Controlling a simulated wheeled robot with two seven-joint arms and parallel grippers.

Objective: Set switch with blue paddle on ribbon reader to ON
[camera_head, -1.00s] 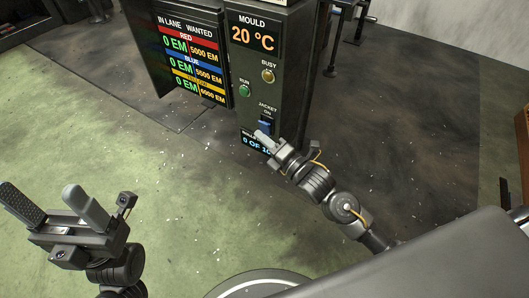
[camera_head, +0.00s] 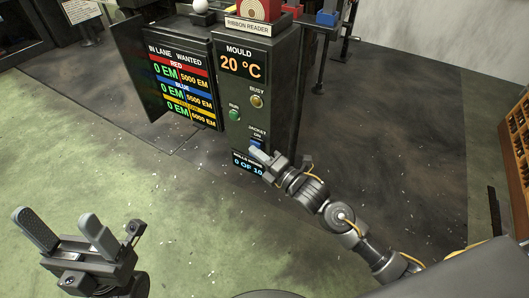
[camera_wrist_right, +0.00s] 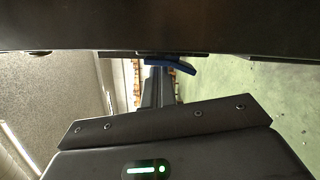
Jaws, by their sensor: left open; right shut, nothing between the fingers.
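The ribbon reader (camera_head: 270,90) is a dark cabinet with a name plate on top. The switch with the blue paddle (camera_head: 256,144) is low on its front, under the words JACKET and ON. The paddle also shows in the right wrist view (camera_wrist_right: 172,65), tilted, just beyond the fingertips. My right gripper (camera_head: 258,155) is shut and empty, its tips right at the paddle and partly covering it. I cannot tell for sure whether they touch. My left gripper (camera_head: 62,224) is open and empty, over the green floor at lower left, well away from the switch.
The front panel also has a MOULD display (camera_head: 243,65) reading 20 °C, a yellow BUSY lamp (camera_head: 257,101) and a green RUN button (camera_head: 234,114). A counter (camera_head: 248,163) reads 0 OF 10. A lane board (camera_head: 183,82) stands to the left. The floor in front is clear.

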